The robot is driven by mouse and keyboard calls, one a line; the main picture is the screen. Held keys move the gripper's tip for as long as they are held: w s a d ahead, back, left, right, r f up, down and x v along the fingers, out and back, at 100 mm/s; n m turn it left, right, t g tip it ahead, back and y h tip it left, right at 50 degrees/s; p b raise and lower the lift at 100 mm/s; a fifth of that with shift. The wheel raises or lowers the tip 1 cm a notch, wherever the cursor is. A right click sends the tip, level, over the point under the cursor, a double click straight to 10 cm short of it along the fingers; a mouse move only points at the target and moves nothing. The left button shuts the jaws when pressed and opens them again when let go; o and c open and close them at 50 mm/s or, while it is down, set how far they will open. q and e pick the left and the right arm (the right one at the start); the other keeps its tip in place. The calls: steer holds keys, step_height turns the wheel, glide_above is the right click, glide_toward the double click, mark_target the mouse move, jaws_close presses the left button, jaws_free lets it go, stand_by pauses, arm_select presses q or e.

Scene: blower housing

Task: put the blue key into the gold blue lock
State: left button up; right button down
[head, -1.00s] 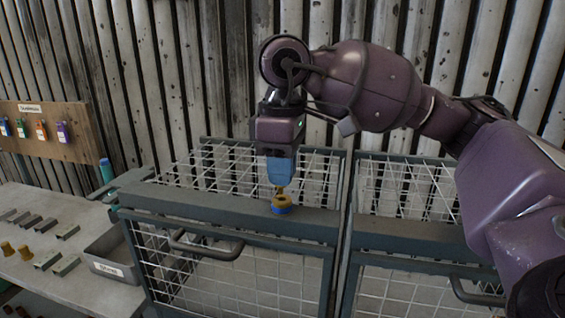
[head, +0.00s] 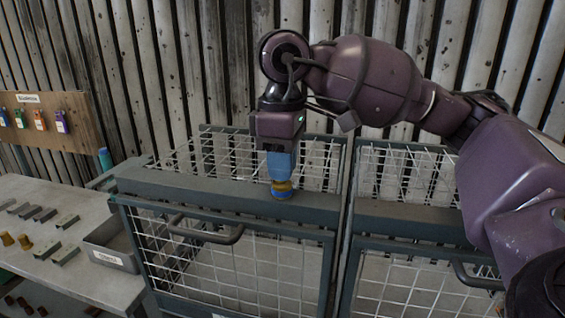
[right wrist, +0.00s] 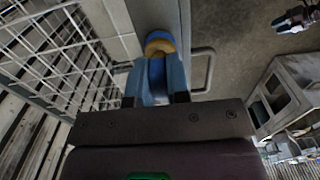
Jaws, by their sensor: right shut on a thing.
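The gold lock with a blue band (head: 282,190) sits on the grey top rail of the mesh cage. In the right wrist view the lock (right wrist: 160,45) shows just beyond the fingertips. My right gripper (head: 281,172) points straight down, its blue fingers right above the lock and close to or touching it. It is shut on the blue key, which the fingers mostly hide. In the right wrist view the gripper (right wrist: 158,68) covers the key's tip, so I cannot tell how deep it is in the lock.
The mesh cage has a top rail (head: 215,195) and a front handle (head: 205,232). A second cage stands to its right. At the left are a table (head: 75,275) with metal blocks, a grey bin (head: 112,245) and a board (head: 45,120) with several coloured tags.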

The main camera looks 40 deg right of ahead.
steer(key=shift+f, duration=0.15)
stand_by(0.4)
steer(key=c, duration=1)
jaws_free()
step_height(320, 180, up, 11)
steer(key=shift+f, duration=0.1)
